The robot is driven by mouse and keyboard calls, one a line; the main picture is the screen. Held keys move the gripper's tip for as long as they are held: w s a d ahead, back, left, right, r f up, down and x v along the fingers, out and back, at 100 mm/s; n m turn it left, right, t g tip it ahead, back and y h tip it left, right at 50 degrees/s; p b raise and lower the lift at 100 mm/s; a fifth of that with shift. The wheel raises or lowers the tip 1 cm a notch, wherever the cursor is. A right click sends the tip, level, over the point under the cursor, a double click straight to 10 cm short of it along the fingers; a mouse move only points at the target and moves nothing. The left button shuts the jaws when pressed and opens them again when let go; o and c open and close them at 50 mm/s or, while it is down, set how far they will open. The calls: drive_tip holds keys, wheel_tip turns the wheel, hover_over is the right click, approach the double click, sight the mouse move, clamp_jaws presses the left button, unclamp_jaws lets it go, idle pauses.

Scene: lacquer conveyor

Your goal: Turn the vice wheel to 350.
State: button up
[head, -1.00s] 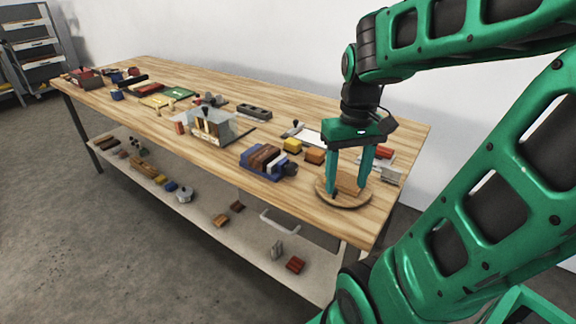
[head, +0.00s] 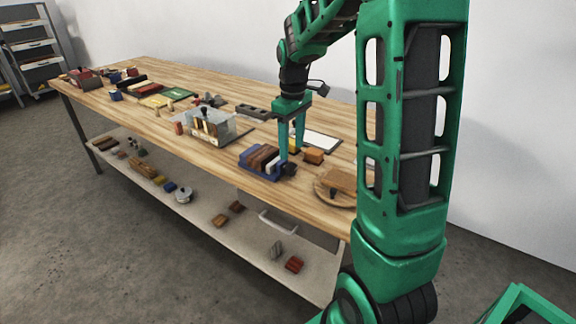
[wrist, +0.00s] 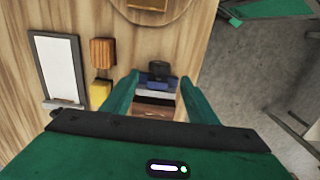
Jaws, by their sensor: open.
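The blue vice (head: 252,172) stands near the front edge of the wooden table, with brown and pale blocks clamped in a row. Its dark wheel (head: 291,169) is at the right end. In the wrist view the dark wheel (wrist: 158,70) shows between my fingers, with the blue vice body (wrist: 160,83) just below it. My gripper (head: 291,153) points down, open and empty, over the wheel end of the vice. In the wrist view my gripper (wrist: 160,79) has a finger on each side of the wheel, apparently apart from it. I cannot read any number on the wheel.
A round wooden board (head: 325,194) with a block lies to the right, partly behind my arm. An orange block (head: 313,156) and a white panel (head: 322,139) are close behind. A metal box-like fixture (head: 222,133) stands to the left.

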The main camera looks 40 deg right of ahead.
sight(292, 164)
wheel_tip(292, 164, down, 7)
drive_tip(key=shift+f, duration=0.15)
idle(0.4)
